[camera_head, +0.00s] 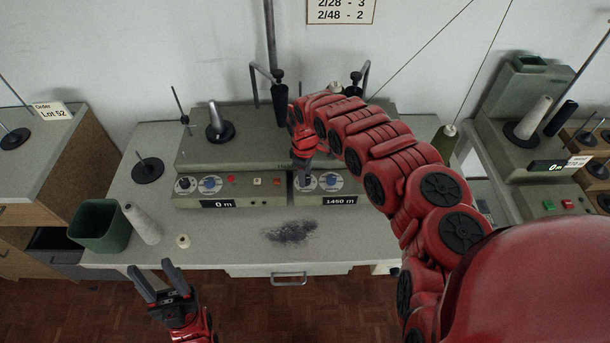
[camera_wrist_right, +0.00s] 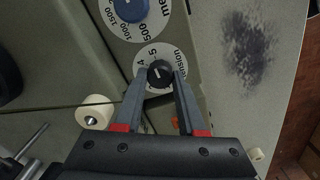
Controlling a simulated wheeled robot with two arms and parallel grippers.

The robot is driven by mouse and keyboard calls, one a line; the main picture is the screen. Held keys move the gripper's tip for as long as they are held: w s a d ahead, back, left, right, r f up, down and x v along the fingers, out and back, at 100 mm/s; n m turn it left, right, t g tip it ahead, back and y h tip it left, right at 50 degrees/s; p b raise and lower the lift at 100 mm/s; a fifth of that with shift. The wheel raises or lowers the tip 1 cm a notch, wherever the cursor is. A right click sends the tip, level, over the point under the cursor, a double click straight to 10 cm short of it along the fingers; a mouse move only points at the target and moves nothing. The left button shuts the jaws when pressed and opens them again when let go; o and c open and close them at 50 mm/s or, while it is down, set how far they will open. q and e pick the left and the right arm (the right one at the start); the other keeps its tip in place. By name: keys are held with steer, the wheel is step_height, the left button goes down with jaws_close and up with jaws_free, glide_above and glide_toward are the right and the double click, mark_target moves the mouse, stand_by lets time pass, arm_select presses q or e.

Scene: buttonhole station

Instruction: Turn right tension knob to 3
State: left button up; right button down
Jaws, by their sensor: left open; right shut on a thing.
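The right tension knob (camera_wrist_right: 160,73) is a small black knob with a white pointer mark, on a white dial lettered "tension"; a 4 and a 5 are legible beside it. My right gripper (camera_wrist_right: 159,76) is shut on this knob, one finger on each side. In the head view the right gripper (camera_head: 304,178) reaches down to the right-hand panel and mostly hides the knob and its dial. My left gripper (camera_head: 151,267) is open and empty in front of the table's front edge, at lower left.
A blue knob (camera_head: 330,180) on a numbered dial sits right beside, above a 1460 m display (camera_head: 340,200). The left panel has its own two dials and a 0 m display (camera_head: 218,204). A green bin (camera_head: 99,226) and white cone (camera_head: 142,224) stand at the table's left. A wall sign (camera_head: 341,10) reads 2/28 - 3, 2/48 - 2.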

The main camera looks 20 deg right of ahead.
steer(key=n, duration=0.5)
steer(key=shift+b, duration=0.35)
steer(key=n, duration=0.3)
steer(key=shift+f+n+b, duration=0.1)
steer(key=shift+n+b, duration=0.25)
steer(key=shift+n, duration=0.05)
steer(key=n+b, duration=0.1)
steer(key=n, duration=0.3)
steer(key=shift+b, duration=0.3)
steer(key=shift+s+n+b, duration=0.1)
steer(key=shift+n+b, duration=0.7)
steer(key=shift+n, duration=1.4)
steer(key=c, duration=0.5)
jaws_free()
